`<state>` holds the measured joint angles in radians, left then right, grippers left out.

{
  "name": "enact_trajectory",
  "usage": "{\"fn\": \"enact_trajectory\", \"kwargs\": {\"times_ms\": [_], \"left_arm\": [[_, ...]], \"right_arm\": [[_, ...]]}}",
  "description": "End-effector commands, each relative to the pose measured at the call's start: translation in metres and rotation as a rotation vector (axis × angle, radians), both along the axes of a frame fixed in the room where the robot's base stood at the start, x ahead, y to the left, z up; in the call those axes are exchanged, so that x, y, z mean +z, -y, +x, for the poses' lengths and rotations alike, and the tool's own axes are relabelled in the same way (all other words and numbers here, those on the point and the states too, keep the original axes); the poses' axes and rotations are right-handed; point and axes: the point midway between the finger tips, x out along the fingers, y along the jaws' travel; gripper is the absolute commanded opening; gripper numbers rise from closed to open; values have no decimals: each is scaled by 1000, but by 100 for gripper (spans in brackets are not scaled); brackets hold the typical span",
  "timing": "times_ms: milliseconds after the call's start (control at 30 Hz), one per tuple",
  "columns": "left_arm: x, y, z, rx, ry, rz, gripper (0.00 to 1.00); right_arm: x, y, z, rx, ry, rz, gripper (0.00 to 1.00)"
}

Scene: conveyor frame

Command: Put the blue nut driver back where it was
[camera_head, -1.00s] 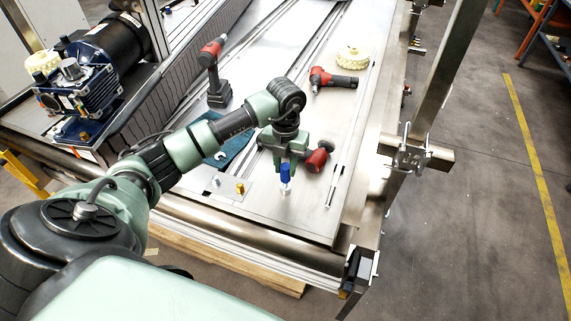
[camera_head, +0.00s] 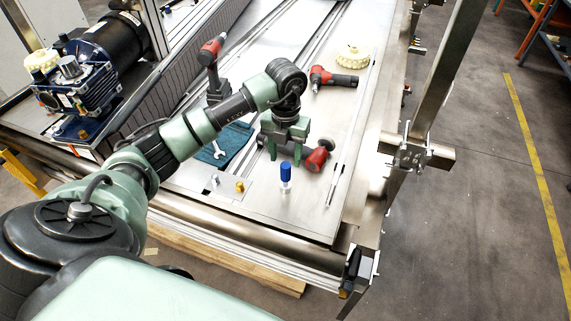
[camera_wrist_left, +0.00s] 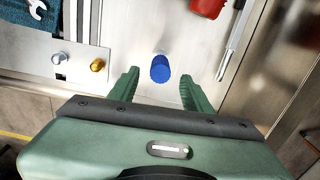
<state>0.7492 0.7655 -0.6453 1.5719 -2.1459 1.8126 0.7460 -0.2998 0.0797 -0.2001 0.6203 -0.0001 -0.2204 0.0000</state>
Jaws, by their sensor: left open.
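The blue nut driver (camera_head: 286,172) stands upright on the metal bed near its front end, blue handle up and a pale lower part below. In the left wrist view the blue nut driver (camera_wrist_left: 160,69) shows between and beyond the two fingertips, and nothing touches it. My left gripper (camera_head: 286,154) is open and empty, just behind and above the nut driver in the head view. It also shows in the left wrist view (camera_wrist_left: 159,82) with its green fingers spread wide. My right gripper is not in view.
A plate with a brass fitting (camera_head: 240,186) and a silver one lies left of the driver. A blue cloth with a wrench (camera_head: 218,150) lies behind it. A red-and-black tool (camera_head: 317,158) is close to my gripper. Another red tool (camera_head: 333,79) lies farther back.

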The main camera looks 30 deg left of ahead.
Motion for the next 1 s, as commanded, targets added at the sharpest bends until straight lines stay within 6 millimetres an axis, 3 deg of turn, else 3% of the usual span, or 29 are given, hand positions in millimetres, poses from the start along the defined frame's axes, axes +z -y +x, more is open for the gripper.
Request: {"fn": "enact_trajectory", "kwargs": {"times_ms": [200, 400, 1000], "left_arm": [[47, 0, 1, 0, 6, 1, 49], [76, 0, 1, -1, 3, 0, 49], [83, 0, 0, 0, 0, 0, 49]], "right_arm": [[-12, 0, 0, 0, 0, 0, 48], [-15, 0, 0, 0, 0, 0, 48], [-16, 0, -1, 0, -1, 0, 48]]}}
